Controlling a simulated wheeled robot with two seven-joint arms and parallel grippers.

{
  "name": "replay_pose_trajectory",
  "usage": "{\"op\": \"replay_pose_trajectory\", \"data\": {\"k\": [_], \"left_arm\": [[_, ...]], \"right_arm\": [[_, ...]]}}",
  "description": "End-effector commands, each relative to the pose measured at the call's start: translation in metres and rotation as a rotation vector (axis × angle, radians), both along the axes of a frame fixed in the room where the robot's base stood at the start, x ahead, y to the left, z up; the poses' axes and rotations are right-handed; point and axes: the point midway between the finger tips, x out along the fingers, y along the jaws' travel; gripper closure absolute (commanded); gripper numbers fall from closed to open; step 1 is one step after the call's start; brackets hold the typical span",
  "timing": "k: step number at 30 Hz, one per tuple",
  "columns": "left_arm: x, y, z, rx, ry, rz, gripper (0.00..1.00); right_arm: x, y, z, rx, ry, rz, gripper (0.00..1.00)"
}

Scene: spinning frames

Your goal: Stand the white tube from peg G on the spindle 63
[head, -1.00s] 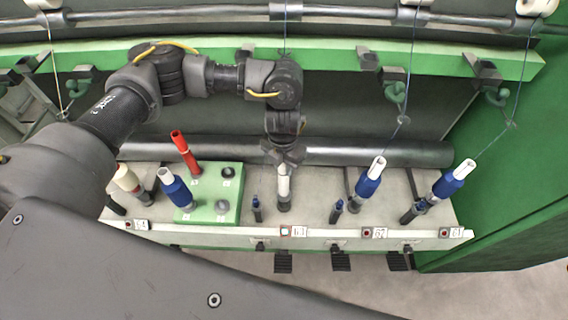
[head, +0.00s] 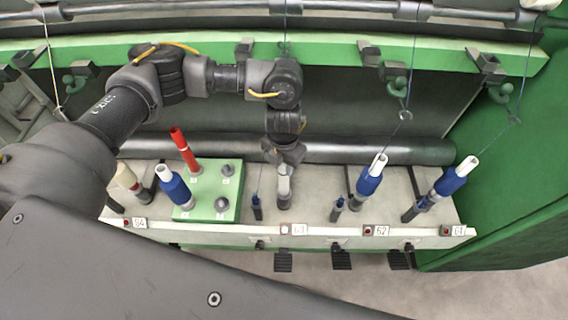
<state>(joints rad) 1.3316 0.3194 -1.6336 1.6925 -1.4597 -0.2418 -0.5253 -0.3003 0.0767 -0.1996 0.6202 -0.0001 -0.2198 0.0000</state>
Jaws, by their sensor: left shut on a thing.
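The white tube (head: 284,184) is upright at spindle 63 (head: 284,204), above the label 63 (head: 298,229) on the front rail. My left gripper (head: 284,166) comes down from above and is shut on the tube's upper part. The tube's lower end meets the dark spindle base; I cannot tell how far down it sits. The green peg block (head: 209,208) left of it carries a red tube (head: 184,150), a blue-wrapped white tube at its left edge (head: 174,187) and bare grey pegs; the peg letters are too small to read. My right gripper is out of view.
Blue bobbins on white tubes stand at 62 (head: 370,178) and 61 (head: 450,181), with threads running up. A cream bobbin (head: 128,178) stands near 64. A dark roller (head: 370,151) runs behind.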

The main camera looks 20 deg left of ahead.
Motion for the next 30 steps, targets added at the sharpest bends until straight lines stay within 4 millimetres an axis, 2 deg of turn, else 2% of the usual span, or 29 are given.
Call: {"op": "replay_pose_trajectory", "data": {"k": [7, 8, 13, 23, 26, 30], "left_arm": [[0.000, 0.000, -0.001, 0.000, 0.000, 0.000, 1.00], [0.000, 0.000, -0.001, 0.000, 0.000, 0.000, 0.70], [0.000, 0.000, -0.001, 0.000, 0.000, 0.000, 0.47], [0.000, 0.000, 0.003, 0.000, -0.001, -0.001, 0.47], [0.002, 0.000, 0.014, -0.001, -0.005, -0.003, 0.47], [0.002, 0.000, 0.039, -0.001, -0.006, -0.003, 0.47]], "right_arm": [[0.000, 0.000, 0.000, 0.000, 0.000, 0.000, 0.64], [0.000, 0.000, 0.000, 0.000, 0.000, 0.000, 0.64], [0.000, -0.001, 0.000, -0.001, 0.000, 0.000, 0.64], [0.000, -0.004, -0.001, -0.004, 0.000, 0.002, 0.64], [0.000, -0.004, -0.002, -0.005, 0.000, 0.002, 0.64], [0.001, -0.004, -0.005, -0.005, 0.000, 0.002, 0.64]]}}
